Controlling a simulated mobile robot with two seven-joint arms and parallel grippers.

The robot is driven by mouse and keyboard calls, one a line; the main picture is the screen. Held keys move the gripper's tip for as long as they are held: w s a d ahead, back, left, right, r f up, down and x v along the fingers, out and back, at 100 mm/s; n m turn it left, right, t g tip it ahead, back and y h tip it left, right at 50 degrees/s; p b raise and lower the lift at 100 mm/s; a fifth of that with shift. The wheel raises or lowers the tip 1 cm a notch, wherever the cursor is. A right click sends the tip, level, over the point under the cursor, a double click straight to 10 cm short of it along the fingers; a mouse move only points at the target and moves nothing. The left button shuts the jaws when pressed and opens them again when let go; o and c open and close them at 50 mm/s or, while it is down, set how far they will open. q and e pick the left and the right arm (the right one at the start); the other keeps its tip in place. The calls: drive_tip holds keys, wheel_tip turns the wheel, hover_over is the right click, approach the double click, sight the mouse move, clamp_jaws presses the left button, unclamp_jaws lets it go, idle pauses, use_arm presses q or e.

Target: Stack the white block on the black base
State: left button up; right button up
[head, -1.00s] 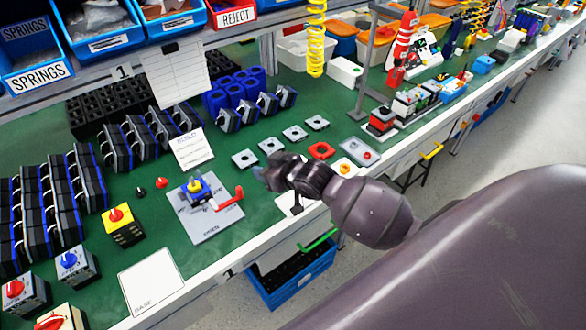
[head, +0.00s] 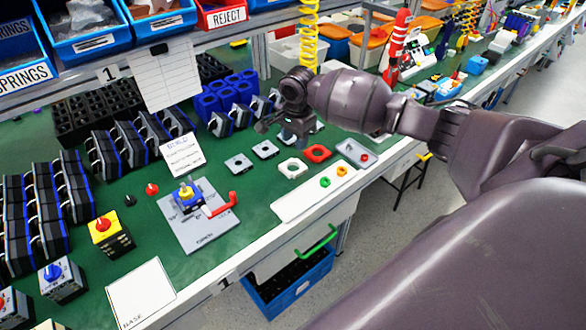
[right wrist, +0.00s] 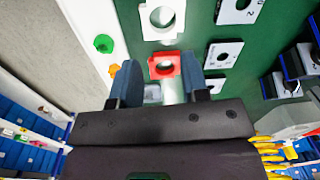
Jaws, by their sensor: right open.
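A white square block with a round hole (head: 292,168) lies flat on the green bench, beside a red one. It also shows at the top of the right wrist view (right wrist: 161,18). Several black switch bodies with blue edges (head: 103,156) stand in rows at the left; I cannot tell which is the black base. My right gripper (head: 285,128) is above the bench, behind the white block in the picture. In the right wrist view its two fingers (right wrist: 160,66) are open and apart, with nothing held. The red block (right wrist: 164,66) shows beyond them. My left gripper is not in view.
Two grey square plates (head: 265,149) lie left of the white block. A white strip (head: 310,195) with small green and orange rings lies nearer the front edge. A grey fixture plate (head: 197,228) holds a switch with a red handle. A white BASE sheet (head: 140,292) lies clear.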

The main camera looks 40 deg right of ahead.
drive_tip(key=m, duration=0.1)
drive_tip(key=b, duration=0.1)
hover_over(299, 171)
drive_tip(key=shift+m+g, duration=0.3)
drive_tip(key=f, duration=0.5)
drive_tip(key=shift+w+a, duration=0.15)
drive_tip(key=shift+w, duration=0.05)
drive_tip(key=shift+f, duration=0.55)
drive_tip(key=f, duration=0.1)
drive_tip(key=f+b, duration=0.1)
drive_tip(key=f, duration=0.2)
drive_tip(key=shift+s+f+b, duration=0.25)
drive_tip(key=shift+f+b, duration=0.05)
drive_tip(key=shift+f, duration=0.25)
drive_tip(key=shift+r, duration=0.1)
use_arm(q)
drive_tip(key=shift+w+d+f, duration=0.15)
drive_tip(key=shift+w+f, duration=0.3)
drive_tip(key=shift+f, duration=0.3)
use_arm(e)
clamp_jaws()
